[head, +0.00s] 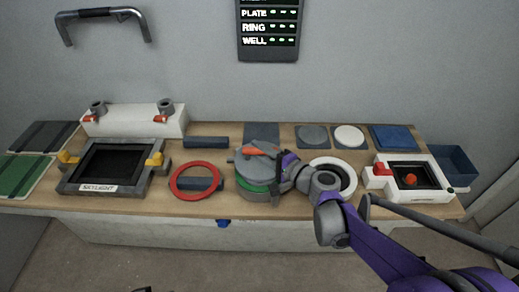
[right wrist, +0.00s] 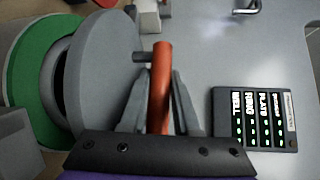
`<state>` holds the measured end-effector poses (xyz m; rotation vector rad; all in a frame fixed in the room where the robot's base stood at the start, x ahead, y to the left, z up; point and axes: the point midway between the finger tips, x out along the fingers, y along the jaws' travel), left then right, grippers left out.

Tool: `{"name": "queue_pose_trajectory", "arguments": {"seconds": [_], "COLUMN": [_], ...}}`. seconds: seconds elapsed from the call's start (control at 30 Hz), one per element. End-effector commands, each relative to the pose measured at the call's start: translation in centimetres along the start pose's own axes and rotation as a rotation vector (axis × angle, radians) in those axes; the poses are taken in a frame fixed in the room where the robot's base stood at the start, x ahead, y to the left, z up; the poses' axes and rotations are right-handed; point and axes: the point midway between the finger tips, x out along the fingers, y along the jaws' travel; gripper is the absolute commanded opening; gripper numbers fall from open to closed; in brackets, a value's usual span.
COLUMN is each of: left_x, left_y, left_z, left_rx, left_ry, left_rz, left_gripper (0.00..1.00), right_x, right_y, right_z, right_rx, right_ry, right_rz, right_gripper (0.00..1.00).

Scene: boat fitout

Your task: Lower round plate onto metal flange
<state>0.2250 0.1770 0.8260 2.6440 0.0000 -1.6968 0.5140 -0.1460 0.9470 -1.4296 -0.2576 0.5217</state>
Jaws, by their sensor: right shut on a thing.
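The round grey plate (head: 245,161) has an orange-red bar handle (head: 262,150). My right gripper (head: 284,158) is shut on this handle; the right wrist view shows the handle (right wrist: 161,85) between the two fingers (right wrist: 158,100). The plate (right wrist: 100,75) is over the grey metal flange (head: 257,195), which has a green band (head: 252,187). In the right wrist view, a dark gap shows between the plate and the green-banded part (right wrist: 22,75), so they look apart at that side. The flange's right side is hidden by my arm.
A red ring (head: 178,191) lies left of the flange, over a dark blue bar. A white ring (head: 346,176) lies right, partly behind my arm. The skylight frame (head: 70,184) is at left, a white-framed box (head: 441,165) at right. A status panel (head: 268,52) hangs on the wall.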

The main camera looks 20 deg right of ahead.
Motion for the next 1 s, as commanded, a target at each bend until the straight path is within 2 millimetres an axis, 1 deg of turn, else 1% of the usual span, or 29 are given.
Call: {"name": "queue_pose_trajectory", "arguments": {"seconds": [0.03, 0.7, 1.0], "left_x": [0.3, 2.5, 3.0], "left_y": [0.0, 0.0, 0.0], "left_z": [0.2, 1.3, 1.5], "left_rx": [0.000, 0.000, 0.000], "left_ry": [-0.001, -0.009, -0.011], "left_rz": [0.000, 0.000, 0.000], "left_gripper": [0.57, 0.57, 0.57], "right_x": [0.1, 0.5, 0.6], "right_y": [0.4, 3.6, 4.6], "right_z": [-0.1, -0.5, -0.6], "right_rx": [0.001, 0.000, -0.001], "right_ry": [0.000, 0.000, -0.001], "right_rz": [0.000, 0.000, 0.003], "right_gripper": [0.00, 0.00, 0.00]}}
